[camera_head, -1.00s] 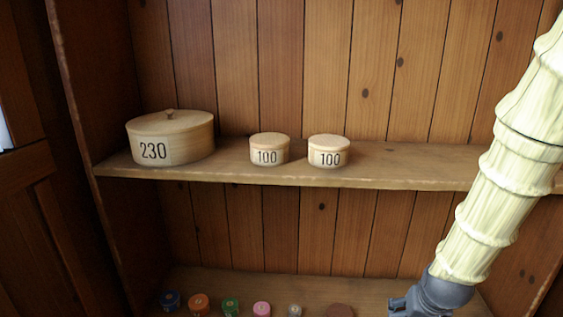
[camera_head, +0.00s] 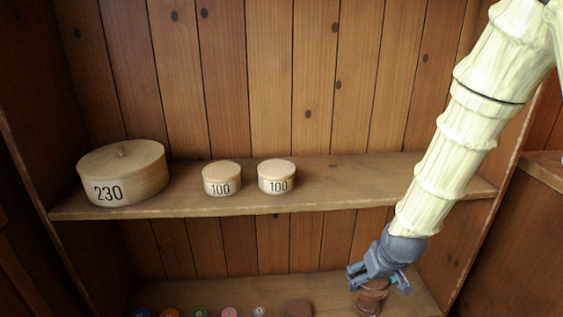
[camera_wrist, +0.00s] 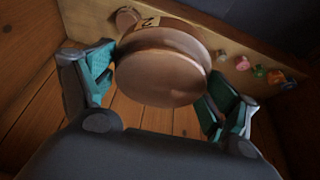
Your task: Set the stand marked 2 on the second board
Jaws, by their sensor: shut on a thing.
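My gripper (camera_head: 376,284) is shut on a brown turned stand (camera_head: 370,299), low at the right over the lower board (camera_head: 405,297). In the wrist view the stand (camera_wrist: 160,68) shows as a large round glossy disc between the teal finger pads (camera_wrist: 158,92). Part of a dark mark, apparently a 2, shows at its far edge. I cannot tell whether the stand touches the lower board. The upper board (camera_head: 335,180) runs across the cabinet above my gripper.
On the upper board stand a large lidded box marked 230 (camera_head: 130,175) and two small boxes marked 100 (camera_head: 222,179) (camera_head: 277,177). Its right part is bare behind my arm. Several coloured spools (camera_head: 229,312) and a brown round piece (camera_head: 300,308) line the lower board.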

